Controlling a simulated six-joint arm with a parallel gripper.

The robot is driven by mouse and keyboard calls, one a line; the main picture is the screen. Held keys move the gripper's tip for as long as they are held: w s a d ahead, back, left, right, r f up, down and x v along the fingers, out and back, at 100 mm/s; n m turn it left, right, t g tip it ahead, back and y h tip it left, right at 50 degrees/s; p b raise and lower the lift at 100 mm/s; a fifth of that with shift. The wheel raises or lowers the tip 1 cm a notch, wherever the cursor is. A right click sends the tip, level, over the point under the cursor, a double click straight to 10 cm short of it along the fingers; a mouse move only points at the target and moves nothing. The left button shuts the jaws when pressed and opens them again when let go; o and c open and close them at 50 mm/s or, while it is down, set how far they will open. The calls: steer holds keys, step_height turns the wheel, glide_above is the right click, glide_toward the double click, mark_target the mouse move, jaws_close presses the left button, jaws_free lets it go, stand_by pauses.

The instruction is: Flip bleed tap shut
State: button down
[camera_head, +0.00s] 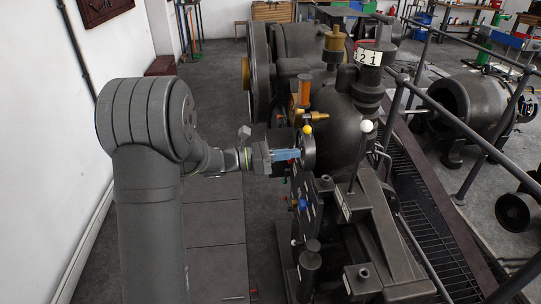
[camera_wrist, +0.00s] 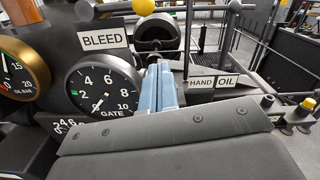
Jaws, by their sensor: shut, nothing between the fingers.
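The bleed tap shows in the wrist view as a dark lever (camera_wrist: 112,8) at the top edge, ending in a yellow ball (camera_wrist: 144,6). It lies roughly level above the white BLEED label (camera_wrist: 103,38); its upper part is cut off. In the head view the yellow ball (camera_head: 307,130) shows just above my gripper (camera_head: 298,154), with a brass fitting (camera_head: 313,115) above it. My gripper's blue fingers (camera_wrist: 160,68) are shut and empty, right of and below the ball in the wrist view. I see no contact with the lever.
The GATE gauge (camera_wrist: 104,88) and brass-rimmed oil gauge (camera_wrist: 22,68) lie left of my fingers. HAND and OIL labels (camera_wrist: 228,80) are to the right. A white-knobbed lever (camera_head: 361,150) stands right of my gripper. Railings (camera_head: 470,120) run along the right; open floor lies left of the machine.

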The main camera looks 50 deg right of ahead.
mark_target(307, 130)
steer(key=r, duration=0.1)
steer(key=d+r, duration=0.2)
steer(key=r, duration=0.1)
steer(key=shift+s, duration=0.35)
steer(key=shift+s+a+r+n, duration=0.15)
steer(key=shift+r+n, duration=0.2)
steer(key=shift+n, duration=0.25)
step_height(307, 130, up, 2)
steer(key=n, duration=0.3)
steer(key=shift+a+r+n, duration=0.1)
steer(key=shift+r+n, duration=0.1)
steer(key=shift+n, duration=0.1)
steer(key=w+d+r+n, duration=0.3)
steer(key=r+n, duration=0.3)
steer(key=n, duration=0.2)
steer(key=shift+w+d+r+t, duration=0.25)
steer(key=shift+d+r+t, duration=0.05)
steer(key=shift+t, duration=0.1)
steer(key=shift+w+r, duration=0.1)
stand_by(0.6)
